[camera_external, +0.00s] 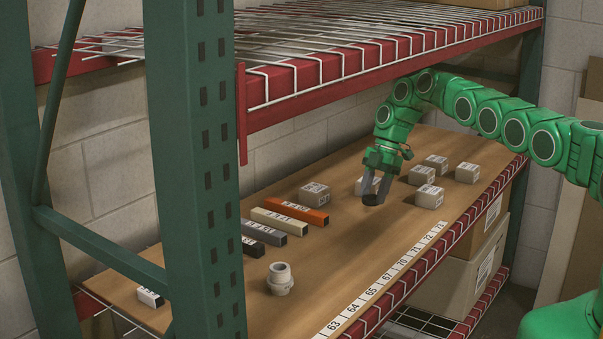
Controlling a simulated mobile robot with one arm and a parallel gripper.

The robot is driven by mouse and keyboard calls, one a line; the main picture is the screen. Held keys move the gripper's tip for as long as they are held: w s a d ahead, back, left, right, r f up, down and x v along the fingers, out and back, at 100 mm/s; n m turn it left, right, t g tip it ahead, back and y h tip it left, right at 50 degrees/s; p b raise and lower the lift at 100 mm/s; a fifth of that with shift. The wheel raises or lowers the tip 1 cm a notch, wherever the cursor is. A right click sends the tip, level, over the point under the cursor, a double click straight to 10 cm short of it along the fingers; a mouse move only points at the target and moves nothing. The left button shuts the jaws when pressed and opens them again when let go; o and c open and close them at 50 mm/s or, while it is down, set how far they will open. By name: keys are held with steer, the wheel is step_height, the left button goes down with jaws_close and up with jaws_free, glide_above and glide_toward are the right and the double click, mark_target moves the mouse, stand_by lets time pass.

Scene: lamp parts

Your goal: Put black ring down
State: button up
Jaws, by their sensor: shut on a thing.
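My gripper (377,186) reaches down over the wooden shelf from the right, its fingers pointing down. It is shut on a small black ring (371,199), which shows between and just below the fingertips. The ring is close to the shelf board (345,238); I cannot tell whether it touches it. The fingers hide part of the ring.
White labelled boxes (428,196) stand right of and behind my gripper. Orange (298,212), cream and grey bars lie to the left, with a white ring-shaped part (280,279) in front. A red wire shelf (300,80) hangs above. The board's middle front is clear.

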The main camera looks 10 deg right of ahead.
mark_target(374, 221)
steer(key=shift+w+d+f+m+t, duration=0.15)
steer(key=shift+d+f+m, duration=0.25)
steer(key=shift+f, duration=0.55)
steer(key=shift+w+d+f+m+t, duration=0.25)
steer(key=shift+f+m, duration=0.15)
steer(key=shift+f, duration=0.55)
steer(key=shift+w+d+f+m+t, duration=0.1)
steer(key=shift+d+f+m, duration=0.3)
steer(key=shift+f, duration=0.55)
steer(key=shift+f, duration=0.1)
steer(key=o, duration=1)
steer(key=shift+v, duration=3.85)
